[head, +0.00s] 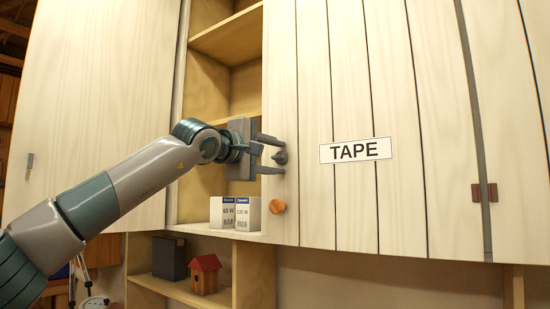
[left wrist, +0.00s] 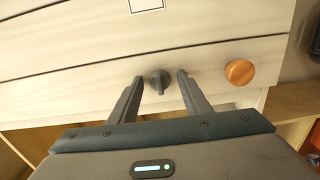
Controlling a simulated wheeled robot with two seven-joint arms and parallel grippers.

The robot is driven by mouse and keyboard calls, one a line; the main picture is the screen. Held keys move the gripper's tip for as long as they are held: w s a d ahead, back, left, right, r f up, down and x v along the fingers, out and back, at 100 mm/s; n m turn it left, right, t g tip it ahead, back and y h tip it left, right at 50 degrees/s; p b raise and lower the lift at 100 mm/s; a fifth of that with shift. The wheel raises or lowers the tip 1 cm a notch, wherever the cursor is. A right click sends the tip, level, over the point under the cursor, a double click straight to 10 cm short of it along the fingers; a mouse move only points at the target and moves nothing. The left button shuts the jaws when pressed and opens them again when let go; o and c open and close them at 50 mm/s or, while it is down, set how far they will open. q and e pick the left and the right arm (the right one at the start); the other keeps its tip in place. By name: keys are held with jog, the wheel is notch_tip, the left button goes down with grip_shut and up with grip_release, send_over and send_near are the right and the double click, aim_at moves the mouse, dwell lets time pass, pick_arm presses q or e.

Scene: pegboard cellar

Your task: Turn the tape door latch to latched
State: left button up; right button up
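The door marked TAPE (head: 355,150) is a pale plank door at the centre and right of the head view. Its latch is a small dark grey turn knob (head: 281,158) near the door's left edge, above a round orange-brown wooden knob (head: 278,206). My left gripper (head: 270,154) is open, with one finger above the latch and one below. In the left wrist view the latch (left wrist: 160,82) sits between the two fingertips (left wrist: 160,78), with a gap on each side, and the wooden knob (left wrist: 240,72) is to the right. My right gripper is not in view.
An open shelf bay (head: 208,95) lies left of the door. Two bulb boxes (head: 222,212) stand on its bottom shelf, below my gripper. Another pale door (head: 95,90) is at the left. A small red birdhouse (head: 205,273) stands on a lower shelf.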

pick_arm(q)
jog(key=shift+s, duration=0.1)
jog(key=shift+s+a+b, duration=0.35)
jog(key=shift+b, duration=0.1)
jog(key=b+v, duration=0.7)
jog(key=v, duration=0.9)
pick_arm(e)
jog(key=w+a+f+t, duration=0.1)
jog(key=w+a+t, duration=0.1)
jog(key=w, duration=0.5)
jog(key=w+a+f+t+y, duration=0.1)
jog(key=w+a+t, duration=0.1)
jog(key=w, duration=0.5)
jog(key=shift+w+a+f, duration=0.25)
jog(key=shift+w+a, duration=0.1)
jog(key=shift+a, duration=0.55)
pick_arm(q)
jog(key=shift+s, duration=0.1)
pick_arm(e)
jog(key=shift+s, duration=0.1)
